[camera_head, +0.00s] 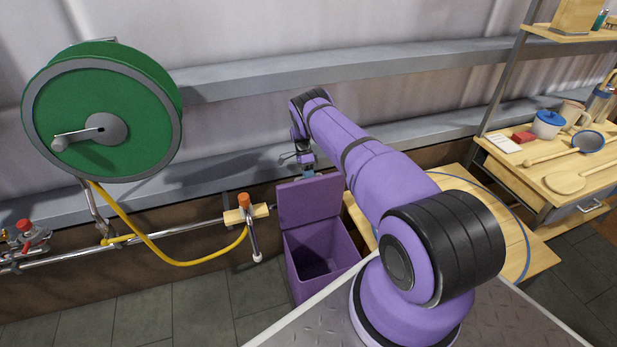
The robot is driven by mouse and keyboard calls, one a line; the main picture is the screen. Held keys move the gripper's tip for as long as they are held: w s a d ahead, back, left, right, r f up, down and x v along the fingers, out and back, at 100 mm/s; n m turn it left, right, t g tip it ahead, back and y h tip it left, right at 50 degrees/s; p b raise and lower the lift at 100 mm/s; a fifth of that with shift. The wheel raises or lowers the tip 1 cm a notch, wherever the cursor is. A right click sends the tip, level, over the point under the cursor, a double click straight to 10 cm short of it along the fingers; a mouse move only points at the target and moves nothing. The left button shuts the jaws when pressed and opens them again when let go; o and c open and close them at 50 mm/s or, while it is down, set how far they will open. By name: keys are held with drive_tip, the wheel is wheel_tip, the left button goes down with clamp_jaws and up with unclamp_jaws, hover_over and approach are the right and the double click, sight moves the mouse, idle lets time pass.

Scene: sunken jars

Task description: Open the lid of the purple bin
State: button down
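The purple bin (338,264) stands on the floor left of my arm. Its lid (309,202) is raised, standing roughly upright along the back of the bin, and the dark, empty-looking inside shows below it. The bin's right side is partly hidden by my arm and base.
A green hose reel (103,110) with a yellow hose (170,257) hangs at left. A pipe with an orange-topped valve (244,203) runs just left of the lid. A grey rail (330,70) crosses behind. A wooden table (535,258) and a workbench (510,170) stand at right.

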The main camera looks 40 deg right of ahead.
drive_tip(key=c, duration=1.1)
unclamp_jaws()
drive_tip(key=shift+s+a+f, duration=0.1)
drive_tip(key=shift+f, duration=0.15)
drive_tip(key=shift+r, duration=0.1)
drive_tip(key=v, duration=1)
drive_tip(key=shift+w+r, duration=0.25)
drive_tip(key=shift+r, duration=0.05)
